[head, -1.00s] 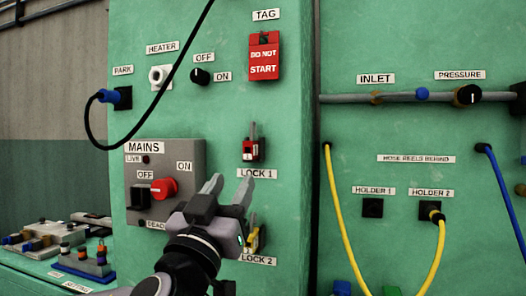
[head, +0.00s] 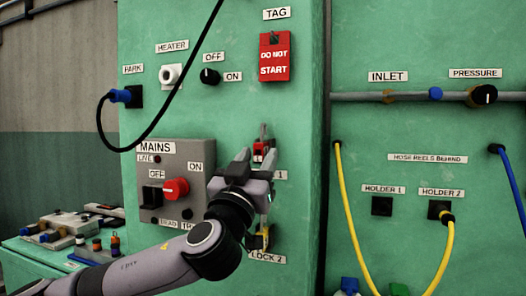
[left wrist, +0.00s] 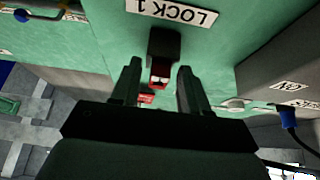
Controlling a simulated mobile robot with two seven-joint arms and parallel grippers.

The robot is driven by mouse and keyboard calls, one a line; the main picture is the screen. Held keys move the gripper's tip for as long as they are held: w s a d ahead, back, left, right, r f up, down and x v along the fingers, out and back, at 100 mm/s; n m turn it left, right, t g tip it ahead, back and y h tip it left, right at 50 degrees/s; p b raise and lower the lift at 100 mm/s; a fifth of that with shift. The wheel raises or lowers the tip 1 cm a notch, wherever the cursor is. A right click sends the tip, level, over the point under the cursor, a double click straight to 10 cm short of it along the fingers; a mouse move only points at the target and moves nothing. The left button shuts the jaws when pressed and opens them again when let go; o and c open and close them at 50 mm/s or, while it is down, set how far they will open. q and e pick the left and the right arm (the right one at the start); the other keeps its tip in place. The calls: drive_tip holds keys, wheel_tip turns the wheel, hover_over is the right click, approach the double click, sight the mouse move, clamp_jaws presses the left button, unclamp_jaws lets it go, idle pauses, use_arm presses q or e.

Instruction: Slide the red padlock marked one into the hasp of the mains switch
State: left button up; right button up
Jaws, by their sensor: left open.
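The red padlock (head: 259,151) hangs at the LOCK 1 place on the green panel, partly hidden by my gripper. My left gripper (head: 256,163) is open in front of it. In the left wrist view the red padlock (left wrist: 160,74) shows on its dark holder, between and just beyond the open fingertips (left wrist: 158,72); I see no grip on it. The mains switch (head: 200,152) is a grey box to the left, with a red knob (head: 175,189) and a black block (head: 153,196) under OFF. I cannot make out the hasp clearly. My right gripper is not in view.
A yellow padlock (head: 263,238) hangs below at LOCK 2, partly behind my arm. A red DO NOT START tag (head: 274,62) hangs above. A black cable (head: 187,75) loops from the blue plug (head: 120,96). Yellow hoses (head: 350,215) hang at the right.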

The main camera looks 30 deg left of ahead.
sight(258, 145)
use_arm(q)
clamp_jaws()
drive_tip(key=shift+s+d, duration=0.1)
drive_tip(key=shift+s, duration=0.15)
drive_tip(key=shift+s+b, duration=0.3)
drive_tip(key=shift+s, duration=0.05)
drive_tip(key=shift+s+d+b, duration=0.2)
drive_tip(key=shift+s+b, duration=0.05)
drive_tip(key=shift+s, duration=0.4)
drive_tip(key=shift+s+d+b, duration=0.15)
drive_tip(key=shift+s+b, duration=0.05)
drive_tip(key=shift+s, duration=0.45)
drive_tip(key=shift+s+d, duration=0.1)
drive_tip(key=shift+s, duration=0.1)
drive_tip(key=shift+s+d+b, duration=0.2)
drive_tip(key=shift+s, duration=0.65)
drive_tip(key=shift+s+d+b, duration=0.15)
drive_tip(key=shift+s+b, duration=0.05)
drive_tip(key=shift+s, duration=0.65)
